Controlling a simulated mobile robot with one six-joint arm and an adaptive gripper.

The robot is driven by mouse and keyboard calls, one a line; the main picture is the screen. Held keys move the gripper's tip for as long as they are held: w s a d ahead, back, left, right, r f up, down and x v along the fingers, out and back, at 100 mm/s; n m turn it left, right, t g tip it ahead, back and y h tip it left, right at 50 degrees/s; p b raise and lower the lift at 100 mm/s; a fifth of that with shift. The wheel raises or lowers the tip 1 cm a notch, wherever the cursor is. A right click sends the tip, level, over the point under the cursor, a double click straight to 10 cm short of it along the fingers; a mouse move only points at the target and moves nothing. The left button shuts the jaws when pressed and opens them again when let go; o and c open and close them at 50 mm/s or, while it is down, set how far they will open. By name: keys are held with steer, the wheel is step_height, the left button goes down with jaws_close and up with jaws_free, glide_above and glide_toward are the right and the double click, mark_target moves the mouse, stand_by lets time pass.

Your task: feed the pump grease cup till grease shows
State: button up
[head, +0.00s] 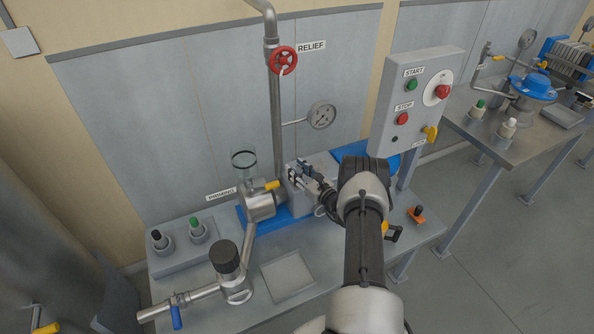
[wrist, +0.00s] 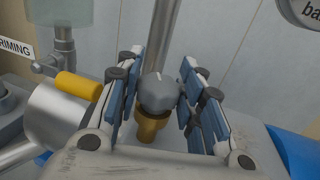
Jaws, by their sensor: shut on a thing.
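The pump grease cup (wrist: 160,92) stands upright on the pump body in the wrist view, a grey ribbed cap over a brass base (wrist: 152,126). My gripper (wrist: 160,68) has one blue-padded finger on each side of the cap and is shut on it. In the head view my gripper (head: 302,174) is at the pump (head: 300,200), and its fingers and the arm hide the cup there. I can make out no grease around the brass base.
A clear priming cup (head: 244,164) with a yellow lever (head: 272,185) stands just left of my gripper. A pipe with a red relief wheel (head: 283,60) and a gauge (head: 322,116) rises behind. The start/stop box (head: 412,100) stands at right. A square tray (head: 288,277) lies in front.

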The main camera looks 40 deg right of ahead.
steer(key=shift+c, duration=0.5)
steer(key=shift+a+r+m+h, duration=0.1)
steer(key=shift+m+h, duration=0.4)
steer(key=shift+h, duration=0.3)
steer(key=shift+m+h+p, duration=0.3)
steer(key=shift+h+p, duration=0.05)
steer(key=shift+h, duration=0.15)
steer(key=o, duration=1.1)
steer(key=s, duration=0.4)
steer(key=s+a, duration=0.1)
steer(key=s, duration=0.7)
steer(key=shift+a, duration=0.2)
